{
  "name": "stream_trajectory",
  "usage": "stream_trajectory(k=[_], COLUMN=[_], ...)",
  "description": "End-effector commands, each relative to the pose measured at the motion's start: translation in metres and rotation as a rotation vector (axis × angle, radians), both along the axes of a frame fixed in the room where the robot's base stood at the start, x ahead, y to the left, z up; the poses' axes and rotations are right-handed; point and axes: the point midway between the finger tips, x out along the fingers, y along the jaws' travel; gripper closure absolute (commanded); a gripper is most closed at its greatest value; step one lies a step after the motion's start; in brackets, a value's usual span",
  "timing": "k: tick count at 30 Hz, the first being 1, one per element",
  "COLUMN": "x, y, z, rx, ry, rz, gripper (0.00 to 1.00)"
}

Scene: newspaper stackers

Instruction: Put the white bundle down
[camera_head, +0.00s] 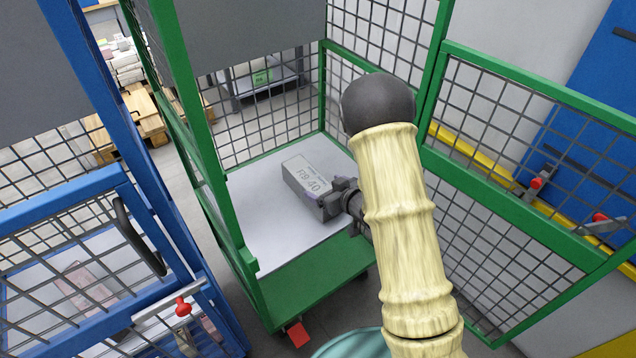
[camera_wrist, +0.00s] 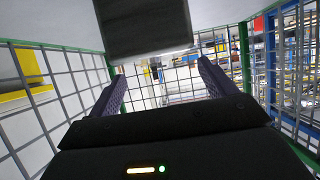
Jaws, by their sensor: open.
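The white bundle (camera_head: 308,176) is a pale grey-white block marked R9-40. In the head view it appears to lie on the white sheet (camera_head: 262,222) covering the deck of the green cage trolley (camera_head: 300,292). My gripper (camera_head: 338,200) is at the bundle's near right end; contact cannot be made out. In the wrist view my gripper (camera_wrist: 162,88) is open, with its two dark fingers wide apart and mesh visible between them. A dark block (camera_wrist: 143,26) hangs at the top of that view; I cannot tell what it is.
Green mesh walls enclose the deck, with an open mesh gate (camera_head: 520,165) at right. A blue cage trolley (camera_head: 75,205) stands close at left. Pallets (camera_head: 150,115) lie behind. Bare sheet shows left and in front of the bundle.

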Motion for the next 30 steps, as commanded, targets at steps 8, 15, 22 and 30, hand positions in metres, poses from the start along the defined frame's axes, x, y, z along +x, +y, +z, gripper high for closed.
stream_trajectory(k=[8, 15, 22, 30], x=[-0.037, -0.046, -0.046, -0.045], y=[-0.026, -0.031, -0.031, -0.031], z=[0.023, 0.027, 0.026, 0.027], rx=[0.000, 0.000, 0.000, -0.002], ry=[0.000, 0.000, 0.000, 0.001], rz=[-0.001, 0.001, 0.001, -0.002], gripper=[0.17, 0.17, 0.17, 0.17])
